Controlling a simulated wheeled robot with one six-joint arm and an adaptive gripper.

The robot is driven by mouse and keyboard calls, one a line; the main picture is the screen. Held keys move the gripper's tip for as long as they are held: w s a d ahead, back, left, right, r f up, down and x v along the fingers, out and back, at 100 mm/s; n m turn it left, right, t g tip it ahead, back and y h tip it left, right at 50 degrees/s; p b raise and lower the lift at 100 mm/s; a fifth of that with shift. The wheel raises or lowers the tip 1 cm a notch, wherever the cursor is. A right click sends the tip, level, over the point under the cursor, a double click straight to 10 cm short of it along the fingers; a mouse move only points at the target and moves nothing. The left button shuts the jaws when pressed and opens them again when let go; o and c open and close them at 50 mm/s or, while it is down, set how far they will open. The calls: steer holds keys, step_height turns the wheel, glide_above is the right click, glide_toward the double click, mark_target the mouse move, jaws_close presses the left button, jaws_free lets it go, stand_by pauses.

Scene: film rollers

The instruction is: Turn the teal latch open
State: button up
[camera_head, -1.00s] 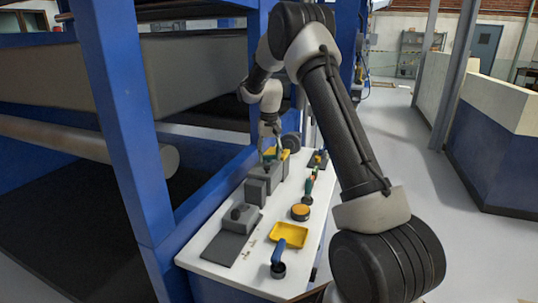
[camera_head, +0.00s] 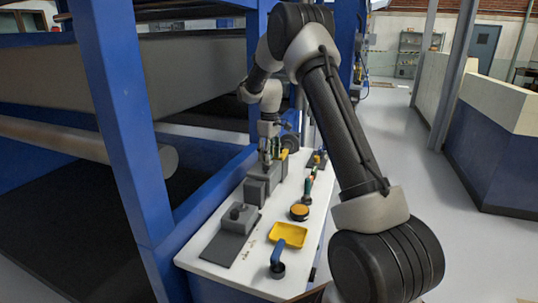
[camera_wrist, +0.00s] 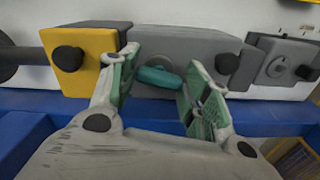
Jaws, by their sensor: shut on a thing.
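The teal latch (camera_wrist: 157,77) is a short rounded bar on the front of a grey block (camera_wrist: 180,50) in the wrist view. It lies roughly level, tilted slightly down to the right. My gripper (camera_wrist: 160,88) has one green-padded finger at each end of the latch and is shut on it. In the head view my gripper (camera_head: 267,160) points down at the far part of the white bench, and the latch cannot be made out there.
A yellow block (camera_wrist: 88,60) with a black knob adjoins the grey block on the left. Another grey part (camera_wrist: 283,62) stands on the right. A yellow tray (camera_head: 288,235), a round orange-topped item (camera_head: 299,212) and a blue-handled tool (camera_head: 278,258) lie nearer on the bench (camera_head: 225,272).

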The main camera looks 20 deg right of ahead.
steer(key=shift+n, duration=0.6)
steer(key=o, duration=1)
step_height(320, 180, up, 12)
stand_by(0.5)
